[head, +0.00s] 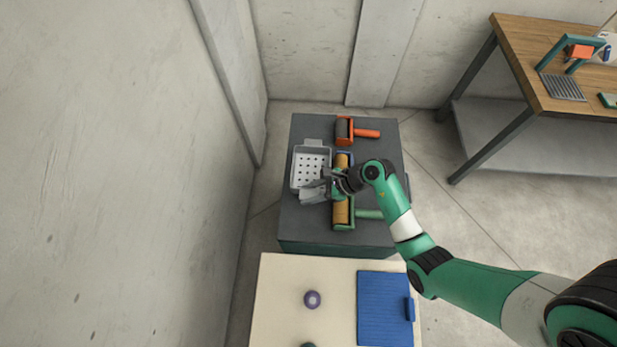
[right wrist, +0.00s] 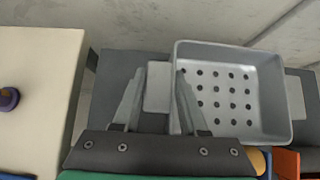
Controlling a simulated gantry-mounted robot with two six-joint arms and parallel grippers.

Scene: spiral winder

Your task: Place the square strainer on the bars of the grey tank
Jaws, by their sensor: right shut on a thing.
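The square strainer (head: 312,168) is a pale grey rectangular pan with rows of round holes and a flat tab at each end. It is over the left part of a dark grey cabinet top; I cannot tell whether it rests there or is slightly raised. My right gripper (head: 314,190) is at its near end. In the right wrist view, the strainer (right wrist: 235,95) shows large, and the fingers of the right gripper (right wrist: 163,78) are on either side of its near tab, shut on it. My left gripper and the grey tank are not in view.
The dark cabinet (head: 300,228) also holds an orange-handled roller (head: 345,130) and a green-handled roller (head: 343,212). A cream table (head: 280,290) in front bears a purple knob (head: 312,299) and a blue board (head: 384,310). A wooden bench (head: 530,45) stands back right; a concrete wall is left.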

